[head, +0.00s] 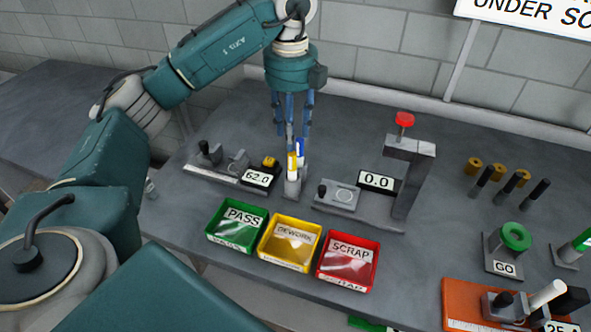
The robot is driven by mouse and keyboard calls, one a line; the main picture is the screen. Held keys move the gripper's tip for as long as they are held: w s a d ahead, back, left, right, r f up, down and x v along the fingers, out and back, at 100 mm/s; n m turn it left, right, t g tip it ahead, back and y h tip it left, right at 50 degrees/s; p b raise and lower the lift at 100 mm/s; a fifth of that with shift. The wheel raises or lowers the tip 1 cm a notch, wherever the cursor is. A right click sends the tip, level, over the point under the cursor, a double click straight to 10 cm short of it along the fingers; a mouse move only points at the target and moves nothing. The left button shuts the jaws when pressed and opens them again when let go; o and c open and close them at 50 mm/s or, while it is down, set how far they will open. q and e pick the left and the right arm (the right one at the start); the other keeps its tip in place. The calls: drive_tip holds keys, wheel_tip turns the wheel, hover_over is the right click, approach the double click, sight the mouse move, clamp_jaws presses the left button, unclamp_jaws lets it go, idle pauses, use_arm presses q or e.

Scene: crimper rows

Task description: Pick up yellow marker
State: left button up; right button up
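The yellow marker (292,163) stands upright in a small grey holder (291,187) on the grey workbench, in the middle of the head view. A blue marker (300,147) stands beside it, just behind and to the right. My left gripper (291,137) points down from above, with its blue fingers spread apart over the markers. One finger overlaps the marker tops in the picture; I cannot tell whether it touches them. The gripper appears open and holds nothing. My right gripper is not in view.
Green PASS (213,236), yellow REWORK (264,256) and red SCRAP (320,276) trays stand in front. A caliper with a display (258,177) lies left of the holder. A gauge stand (409,175) with a red knob rises at right.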

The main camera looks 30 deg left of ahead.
sight(292, 165)
use_arm(q)
wheel_tip(292, 165, down, 5)
drive_tip(key=shift+s+r+p, duration=0.15)
drive_tip(key=shift+p, duration=0.25)
drive_tip(key=f+p, duration=0.1)
drive_tip(key=f, duration=0.1)
drive_tip(key=f+p, duration=0.1)
drive_tip(key=f, duration=0.1)
drive_tip(key=shift+s+d+f, duration=0.2)
drive_tip(key=shift+f, duration=0.2)
drive_tip(key=shift+w+f, duration=0.1)
drive_tip(key=shift+f, duration=0.35)
clamp_jaws()
